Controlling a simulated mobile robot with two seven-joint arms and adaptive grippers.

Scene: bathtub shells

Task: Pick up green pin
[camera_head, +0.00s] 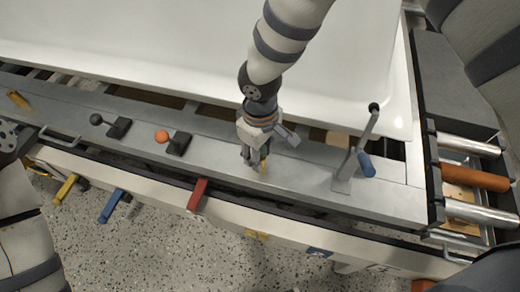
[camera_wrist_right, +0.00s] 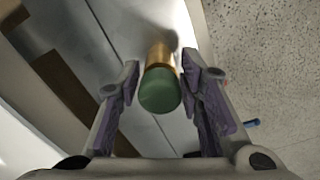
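The green pin (camera_wrist_right: 160,92) has a rounded green cap on a brass-coloured shaft. In the right wrist view it stands between the two fingers of my right gripper (camera_wrist_right: 161,66). The fingers are open around it, with narrow gaps seeming to remain on both sides. In the head view my right gripper (camera_head: 255,160) points down at the grey metal rail (camera_head: 310,178) in front of the white tub. The gripper hides most of the pin there; only a small yellowish bit shows beside the fingertips. My left arm shows at the left edge, but its gripper is out of view.
A white tub shell (camera_head: 150,45) lies behind the rail. An orange-knobbed lever (camera_head: 162,136) and a black-knobbed lever (camera_head: 97,119) stand left. A red handle (camera_head: 197,195) hangs in front.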

